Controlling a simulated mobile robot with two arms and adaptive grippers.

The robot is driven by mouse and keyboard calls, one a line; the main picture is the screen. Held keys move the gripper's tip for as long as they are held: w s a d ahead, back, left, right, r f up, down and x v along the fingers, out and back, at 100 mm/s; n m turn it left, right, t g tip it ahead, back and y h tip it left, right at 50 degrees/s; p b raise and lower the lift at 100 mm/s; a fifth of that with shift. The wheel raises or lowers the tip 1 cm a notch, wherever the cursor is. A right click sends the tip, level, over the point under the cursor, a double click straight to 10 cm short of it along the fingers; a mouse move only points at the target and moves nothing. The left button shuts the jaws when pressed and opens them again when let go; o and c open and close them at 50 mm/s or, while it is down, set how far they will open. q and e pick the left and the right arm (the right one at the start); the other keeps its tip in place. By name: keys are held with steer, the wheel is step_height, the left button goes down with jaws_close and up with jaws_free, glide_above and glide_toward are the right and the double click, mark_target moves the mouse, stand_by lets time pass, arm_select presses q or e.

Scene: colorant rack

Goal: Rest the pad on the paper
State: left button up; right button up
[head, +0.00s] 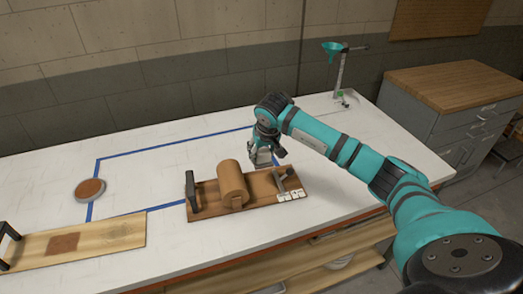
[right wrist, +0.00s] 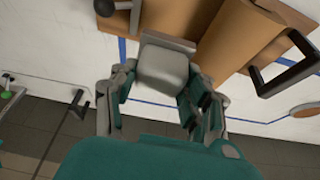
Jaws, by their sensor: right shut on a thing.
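My right gripper (head: 266,146) is shut on a grey block with rounded corners, which looks like the pad (right wrist: 163,68). In the right wrist view the pad sits between the two fingers (right wrist: 160,95). In the head view the gripper is just behind a wooden board carrying a brown roll (head: 232,184) that looks like paper. A brown surface, perhaps paper, extends right of the roll (head: 262,184). The roll also shows in the right wrist view (right wrist: 238,45). I cannot tell whether the pad touches the table. My left gripper is not in view.
The roll's board has a black handle (head: 190,192) at left and a metal fitting (head: 290,185) at right. Another board (head: 110,230) with a dark brown patch and a round brown dish (head: 90,189) are at left. A green funnel stand (head: 340,70) stands behind. The taped middle is clear.

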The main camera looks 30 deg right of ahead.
steer(key=shift+f, duration=0.15)
step_height(320, 180, down, 3)
steer(key=b, duration=0.3)
steer(key=shift+f, duration=0.2)
arm_select(q)
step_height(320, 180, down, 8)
steer(key=b, duration=0.5)
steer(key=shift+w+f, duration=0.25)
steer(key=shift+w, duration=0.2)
arm_select(e)
step_height(320, 180, down, 6)
steer(key=shift+w+f, duration=0.1)
steer(key=shift+f, duration=0.1)
arm_select(q)
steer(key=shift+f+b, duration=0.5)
steer(key=shift+b, duration=0.25)
arm_select(e)
steer(key=shift+f, duration=0.55)
steer(key=o, duration=1.1)
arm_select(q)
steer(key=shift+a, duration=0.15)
arm_select(e)
steer(key=shift+r, duration=0.1)
steer(key=v, duration=1.2)
